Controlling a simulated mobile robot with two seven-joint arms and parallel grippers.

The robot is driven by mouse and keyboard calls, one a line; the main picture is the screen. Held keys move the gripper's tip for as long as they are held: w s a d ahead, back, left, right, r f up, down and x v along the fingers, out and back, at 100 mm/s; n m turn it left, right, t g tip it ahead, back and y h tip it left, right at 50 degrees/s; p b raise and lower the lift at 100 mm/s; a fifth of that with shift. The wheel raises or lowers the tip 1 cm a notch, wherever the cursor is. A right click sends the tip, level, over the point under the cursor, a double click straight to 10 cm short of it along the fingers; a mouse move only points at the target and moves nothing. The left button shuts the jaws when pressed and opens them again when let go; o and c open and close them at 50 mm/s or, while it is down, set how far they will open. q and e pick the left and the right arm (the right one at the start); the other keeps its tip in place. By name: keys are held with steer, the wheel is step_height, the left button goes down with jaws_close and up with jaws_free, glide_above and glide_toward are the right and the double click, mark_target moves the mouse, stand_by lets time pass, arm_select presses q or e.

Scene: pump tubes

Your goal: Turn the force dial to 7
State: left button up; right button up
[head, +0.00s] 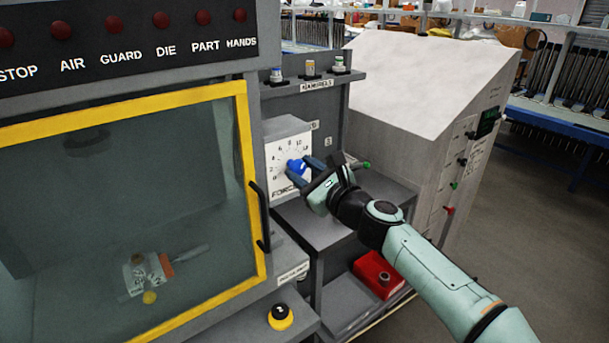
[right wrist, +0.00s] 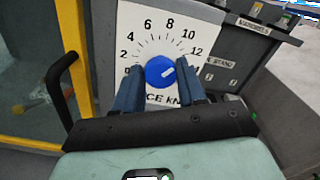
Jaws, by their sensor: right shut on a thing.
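The force dial has a white square face (head: 283,153) with numbers around its edge, and it also shows in the right wrist view (right wrist: 133,20). Its round blue knob (head: 296,166) sits in the middle, also seen in the right wrist view (right wrist: 157,70). A short white mark on the knob points right and slightly up, roughly toward 12. My right gripper (head: 301,172) is shut on the knob, with one blue finger on each side in the right wrist view (right wrist: 160,86). The fingers cover the lower corners of the face. My left gripper is out of view.
A yellow-framed guard door (head: 243,150) with a black handle (head: 262,215) stands left of the dial. A shelf of mandrels (head: 310,82) is above right. A red box (head: 377,273) lies below my right arm. A yellow-ringed black button (head: 280,317) is at the front.

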steer(key=n+b, duration=0.1)
steer(key=n, duration=0.3)
steer(key=shift+f+n, duration=0.1)
steer(key=shift+n, duration=0.3)
steer(key=shift+a+n+b, duration=0.1)
steer(key=shift+n+b, duration=0.8)
steer(key=shift+n, duration=1.6)
steer(key=o, duration=1)
steer(key=shift+o, duration=0.2)
steer(key=shift+s, duration=0.1)
